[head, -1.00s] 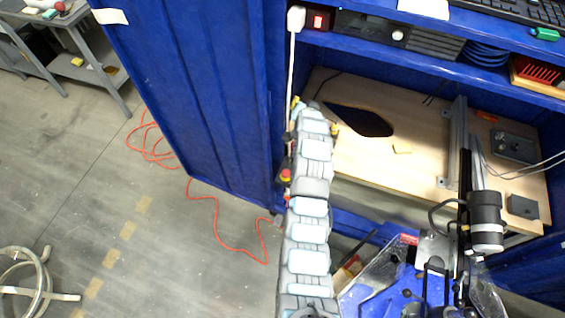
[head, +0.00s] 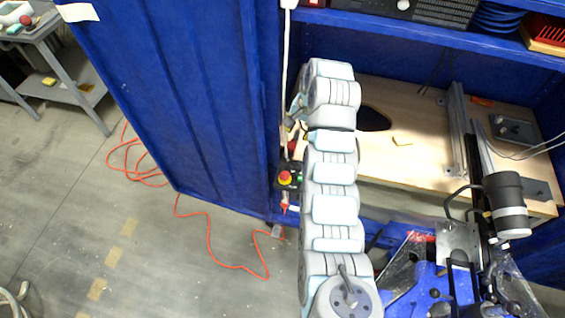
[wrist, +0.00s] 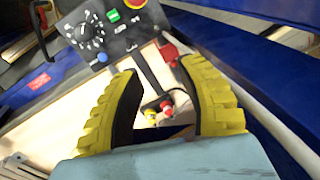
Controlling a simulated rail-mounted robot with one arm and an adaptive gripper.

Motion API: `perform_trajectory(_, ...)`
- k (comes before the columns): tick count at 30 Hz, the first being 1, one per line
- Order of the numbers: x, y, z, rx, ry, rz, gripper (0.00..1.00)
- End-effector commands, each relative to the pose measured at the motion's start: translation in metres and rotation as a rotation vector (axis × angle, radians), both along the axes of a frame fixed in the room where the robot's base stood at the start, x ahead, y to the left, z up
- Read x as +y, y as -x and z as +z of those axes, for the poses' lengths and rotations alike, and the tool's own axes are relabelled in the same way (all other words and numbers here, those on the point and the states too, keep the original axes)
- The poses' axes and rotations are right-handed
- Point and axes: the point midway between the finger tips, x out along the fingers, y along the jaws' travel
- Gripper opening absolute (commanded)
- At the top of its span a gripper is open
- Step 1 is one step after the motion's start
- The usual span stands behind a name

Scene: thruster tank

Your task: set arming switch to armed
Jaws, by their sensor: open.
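In the wrist view a dark control panel (wrist: 120,28) is at the upper left, tilted in the picture. It carries a black rotary knob (wrist: 86,33) with a marked dial, a green element (wrist: 113,15), a red button (wrist: 138,3) and a blue button (wrist: 102,57). The labels are too small to read, so I cannot tell which control is the arming switch. My gripper (wrist: 160,66) is open, its yellow ribbed fingers apart and holding nothing, just below and right of the panel in the picture. In the head view my arm hides the gripper.
Red and yellow connectors (wrist: 158,110) show between the fingers. In the head view a small box with a red button (head: 285,178) hangs beside my arm. A blue cabinet (head: 190,90) stands left, a wooden bench board (head: 420,150) right. An orange cable (head: 210,235) lies on the floor.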

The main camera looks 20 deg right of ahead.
Motion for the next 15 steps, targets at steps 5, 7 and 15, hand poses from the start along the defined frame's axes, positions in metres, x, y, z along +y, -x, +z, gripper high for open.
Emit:
perform_trajectory(5, 0.000, 0.006, -0.004, 0.030, -0.009, -0.001, 0.39)
perform_trajectory(7, 0.001, 0.006, -0.010, 0.031, -0.010, 0.000, 0.39)
perform_trajectory(15, 0.007, 0.000, -0.052, 0.031, -0.010, 0.001, 0.39)
